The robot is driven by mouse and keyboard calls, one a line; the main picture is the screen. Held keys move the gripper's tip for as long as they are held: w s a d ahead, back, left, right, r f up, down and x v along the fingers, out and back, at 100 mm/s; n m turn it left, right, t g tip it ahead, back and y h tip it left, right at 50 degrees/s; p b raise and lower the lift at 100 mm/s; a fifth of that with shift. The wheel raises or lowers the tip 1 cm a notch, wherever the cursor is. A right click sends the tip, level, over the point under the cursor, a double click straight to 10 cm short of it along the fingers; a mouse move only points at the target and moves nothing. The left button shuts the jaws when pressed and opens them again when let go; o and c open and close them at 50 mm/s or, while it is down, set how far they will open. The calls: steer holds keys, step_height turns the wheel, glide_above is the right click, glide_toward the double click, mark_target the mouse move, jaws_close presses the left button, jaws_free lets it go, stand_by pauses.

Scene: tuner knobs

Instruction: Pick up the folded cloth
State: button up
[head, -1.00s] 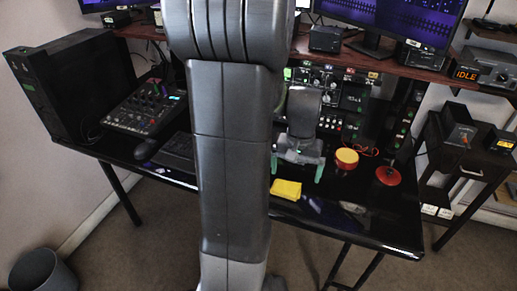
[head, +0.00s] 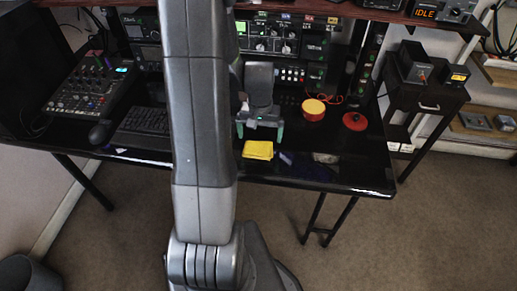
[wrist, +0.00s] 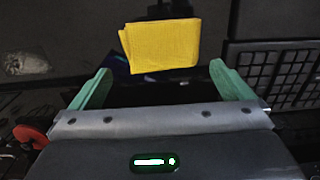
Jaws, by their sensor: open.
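The folded cloth (head: 258,150) is yellow and lies flat near the front edge of the black desk (head: 350,178). In the wrist view the cloth (wrist: 160,45) is at the top middle, beyond the fingertips and roughly centred between them. My gripper (head: 259,131) is above the desk, just behind the cloth as the head view shows it. Its two green fingers are wide apart with nothing between them; they also show in the wrist view (wrist: 160,78). I cannot tell the exact height of the fingers above the desk.
A red and yellow round object (head: 313,110) and a red round-based object (head: 354,121) stand right of my gripper. A keyboard (head: 145,127), mouse (head: 100,132) and mixer (head: 90,85) are at the left. A radio rack (head: 283,40) stands behind. A grey patterned item (head: 326,158) lies right of the cloth.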

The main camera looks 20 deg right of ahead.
mark_target(259, 143)
steer(key=shift+a+f, duration=0.1)
steer(key=shift+f, duration=2.2)
steer(key=shift+c, duration=0.4)
steer(key=c, duration=0.7)
steer(key=shift+r, duration=0.1)
step_height(259, 143, up, 10)
steer(key=shift+f, duration=0.1)
